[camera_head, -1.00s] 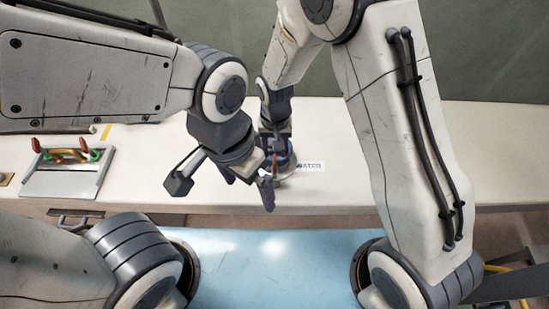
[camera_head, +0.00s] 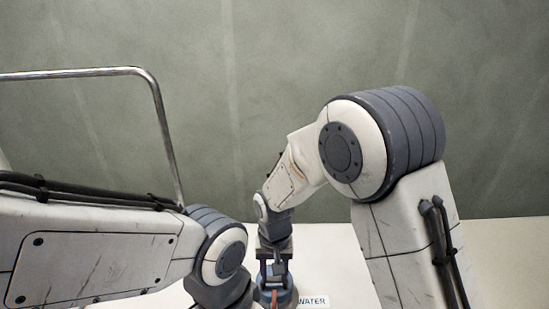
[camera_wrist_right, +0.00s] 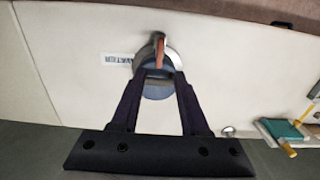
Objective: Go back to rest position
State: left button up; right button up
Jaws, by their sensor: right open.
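My right gripper (camera_head: 273,268) points down over the white bench near the bottom of the head view. In the right wrist view its two dark fingers (camera_wrist_right: 158,76) stand apart, open, with their tips at a round metal fitting (camera_wrist_right: 152,88). The fitting has an orange-brown lever (camera_wrist_right: 160,50). I cannot tell whether the fingers touch it. The fitting also shows low in the head view (camera_head: 286,297), partly hidden by the gripper. My left arm comes in from the left in the head view; its gripper is below the picture edge.
A "WATER" label (camera_head: 314,301) lies on the white bench (camera_head: 338,262) beside the fitting. A metal rail (camera_head: 165,135) rises at the left before the grey-green wall (camera_head: 280,80). In the right wrist view, a teal item (camera_wrist_right: 282,130) with yellow parts lies at the right.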

jog(key=s+d+r+n, duration=0.2)
jog(key=s+r, duration=0.4)
jog(key=s, duration=0.4)
jog(key=s+d+r+n+y, duration=0.1)
jog(key=s+d+r+n, duration=0.2)
jog(key=s, duration=0.7)
notch_tip(320, 180, up, 3)
jog(key=shift+s+r+n, duration=0.15)
jog(key=shift+s+n, duration=0.05)
jog(key=shift+n, duration=0.9)
